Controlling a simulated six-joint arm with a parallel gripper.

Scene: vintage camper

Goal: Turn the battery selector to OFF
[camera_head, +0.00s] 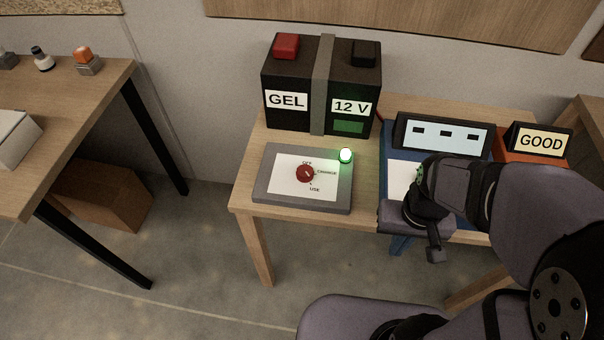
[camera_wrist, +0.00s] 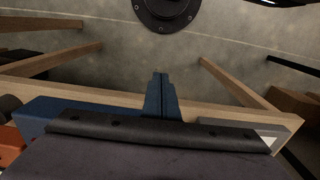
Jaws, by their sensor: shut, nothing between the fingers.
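The battery selector is a grey box (camera_head: 261,196) with a white face and a red round knob (camera_head: 305,174). Labels around the knob read OFF above, CHARGE to the right and USE below right. Which label the knob points to is too small to tell. A green lamp (camera_head: 345,155) glows at the box's upper right corner. My gripper (camera_head: 399,246) is shut and empty, to the right of the selector and near the table's front edge, apart from the knob. Its blue fingers show in the wrist view (camera_wrist: 158,80). Part of the selector box (camera_wrist: 280,136) shows there at right.
A black GEL 12 V battery (camera_head: 300,82) stands behind the selector. Another table (camera_head: 95,95) stands at left.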

